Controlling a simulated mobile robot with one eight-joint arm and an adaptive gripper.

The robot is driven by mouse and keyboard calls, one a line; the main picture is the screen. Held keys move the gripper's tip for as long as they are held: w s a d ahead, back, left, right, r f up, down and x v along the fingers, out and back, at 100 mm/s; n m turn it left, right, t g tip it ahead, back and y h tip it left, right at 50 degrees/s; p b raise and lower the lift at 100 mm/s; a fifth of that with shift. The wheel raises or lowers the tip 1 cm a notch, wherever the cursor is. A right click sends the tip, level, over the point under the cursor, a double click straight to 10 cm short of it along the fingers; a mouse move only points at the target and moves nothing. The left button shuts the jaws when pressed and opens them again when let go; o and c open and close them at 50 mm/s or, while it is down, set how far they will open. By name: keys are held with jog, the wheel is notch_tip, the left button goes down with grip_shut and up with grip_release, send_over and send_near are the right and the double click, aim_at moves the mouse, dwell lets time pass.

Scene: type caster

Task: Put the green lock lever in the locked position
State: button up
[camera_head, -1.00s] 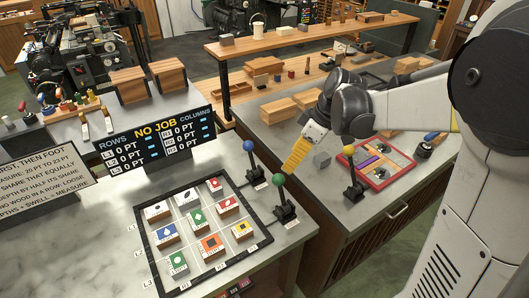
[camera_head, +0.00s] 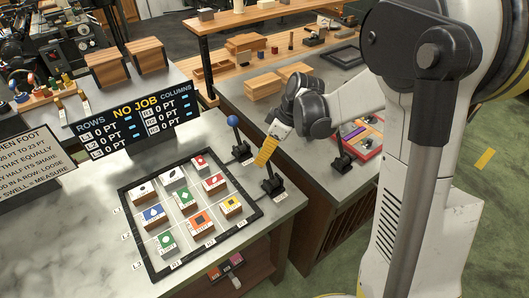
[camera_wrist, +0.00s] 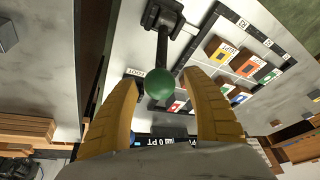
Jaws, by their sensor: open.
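The green lock lever has a green ball knob (camera_wrist: 160,84) on a dark shaft, rising from a black base (camera_head: 273,187) beside the right edge of the framed grid. In the head view my gripper (camera_head: 262,152) hangs at the top of this lever and hides its knob. In the wrist view my gripper (camera_wrist: 162,76) is open, with a yellow finger on each side of the green knob. A gap shows between the knob and each finger. The lever's base (camera_wrist: 168,16) is at the top of that view.
A blue-knobbed lever (camera_head: 233,122) stands close by on the left. The black grid frame (camera_head: 160,272) holds several colored blocks. A display board (camera_head: 140,118) stands behind it. A red tray (camera_head: 368,140) lies on the counter to the right, partly behind my arm.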

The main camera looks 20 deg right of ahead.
aim_at(270, 168)
grip_shut()
jog(key=shift+s, duration=0.1)
jog(key=shift+s+d+r+t+y+b, duration=0.15)
jog(key=shift+s+d+t+y+b, duration=0.1)
jog(key=shift+s+t+b, duration=0.35)
jog(key=shift+s+d+r+t+y+b, duration=0.15)
jog(key=shift+s+d+t+y+b, duration=0.2)
jog(key=shift+s+t, duration=0.45)
jog(key=s+d+n+t+y+b, duration=0.1)
jog(key=s+t+y+b, duration=0.1)
jog(key=s+t+b, duration=0.4)
jog(key=b, duration=0.3)
jog(key=shift+d+f+n, duration=0.3)
jog(key=shift+d+f, duration=0.1)
jog(key=shift+s+y+b, duration=0.1)
jog(key=shift+y+b, duration=0.2)
jog(key=shift+y, duration=0.1)
grip_release()
